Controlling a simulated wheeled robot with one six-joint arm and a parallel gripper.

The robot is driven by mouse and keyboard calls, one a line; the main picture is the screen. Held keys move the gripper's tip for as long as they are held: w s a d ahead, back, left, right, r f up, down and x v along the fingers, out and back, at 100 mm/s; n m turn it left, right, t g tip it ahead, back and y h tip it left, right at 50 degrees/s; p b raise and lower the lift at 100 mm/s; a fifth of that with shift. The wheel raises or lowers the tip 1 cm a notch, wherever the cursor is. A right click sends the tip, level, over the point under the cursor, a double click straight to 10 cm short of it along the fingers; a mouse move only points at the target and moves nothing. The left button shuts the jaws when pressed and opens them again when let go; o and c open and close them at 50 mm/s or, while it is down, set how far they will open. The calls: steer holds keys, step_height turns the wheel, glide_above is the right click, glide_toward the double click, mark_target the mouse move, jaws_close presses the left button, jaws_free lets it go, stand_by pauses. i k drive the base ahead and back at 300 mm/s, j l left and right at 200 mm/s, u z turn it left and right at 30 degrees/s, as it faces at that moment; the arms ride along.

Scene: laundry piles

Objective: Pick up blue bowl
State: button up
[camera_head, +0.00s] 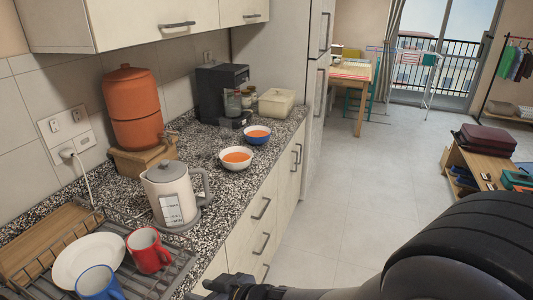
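The blue bowl (258,141) stands upright on the speckled counter (207,141), near its front edge and in front of the coffee maker. It has a white rim and orange contents. My dark arm fills the lower right corner. What seems to be my gripper (236,286) shows at the bottom edge, beside the drawer fronts and well apart from the bowl. Whether its fingers are open or shut cannot be made out.
A white bowl (236,166) with orange contents stands just nearer than the blue one. A kettle (170,195), orange dispenser (133,105), coffee maker (220,90) and lidded container (276,103) share the counter. A dish rack (172,268) holds mugs and a plate.

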mark_target(257, 135)
steer(key=i+l+z, duration=0.1)
steer(key=i+l, duration=0.15)
steer(key=i, duration=0.4)
steer(key=i+l, duration=0.15)
steer(key=i, duration=0.45)
steer(key=i+l+z, duration=0.15)
steer(key=i, duration=0.5)
steer(key=i+l+z, duration=0.1)
steer(key=i, duration=0.55)
